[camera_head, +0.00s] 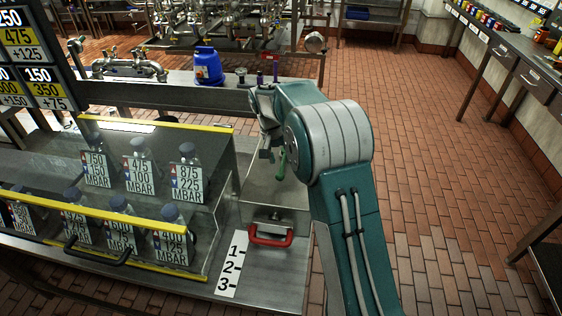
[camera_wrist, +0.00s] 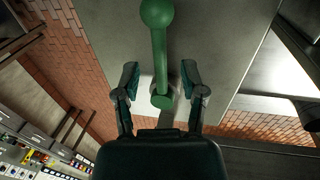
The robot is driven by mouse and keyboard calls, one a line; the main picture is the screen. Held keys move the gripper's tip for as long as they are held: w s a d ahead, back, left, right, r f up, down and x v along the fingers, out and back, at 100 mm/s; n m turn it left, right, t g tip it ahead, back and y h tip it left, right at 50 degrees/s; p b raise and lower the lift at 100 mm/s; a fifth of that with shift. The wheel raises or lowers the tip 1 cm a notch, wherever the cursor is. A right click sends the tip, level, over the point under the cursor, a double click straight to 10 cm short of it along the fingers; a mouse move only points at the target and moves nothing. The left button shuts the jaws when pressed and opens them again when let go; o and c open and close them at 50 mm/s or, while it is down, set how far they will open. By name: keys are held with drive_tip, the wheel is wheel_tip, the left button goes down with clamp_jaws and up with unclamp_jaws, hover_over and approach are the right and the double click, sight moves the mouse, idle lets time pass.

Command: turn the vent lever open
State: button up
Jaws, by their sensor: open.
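A green lever (camera_wrist: 160,60) with a round ball end stands out from a grey metal surface in the wrist view. Its lower, flat end lies between the two fingers of my gripper (camera_wrist: 162,85), which are spread apart on either side of it. I see gaps between the lever and both fingers. In the head view the green lever (camera_head: 281,165) shows small beside my gripper (camera_head: 272,154), above the metal box (camera_head: 275,200). My arm hides part of the box and what lies behind it.
A red handle (camera_head: 271,236) is on the box front. Left of it stands a clear-fronted case with labelled bottles (camera_head: 187,178) and yellow edges (camera_head: 160,124). A blue jug (camera_head: 208,66) stands on the bench behind. The brick floor (camera_head: 450,180) to the right is open.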

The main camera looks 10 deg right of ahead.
drive_tip(key=shift+d+f, duration=0.15)
drive_tip(key=shift+f, duration=0.75)
clamp_jaws()
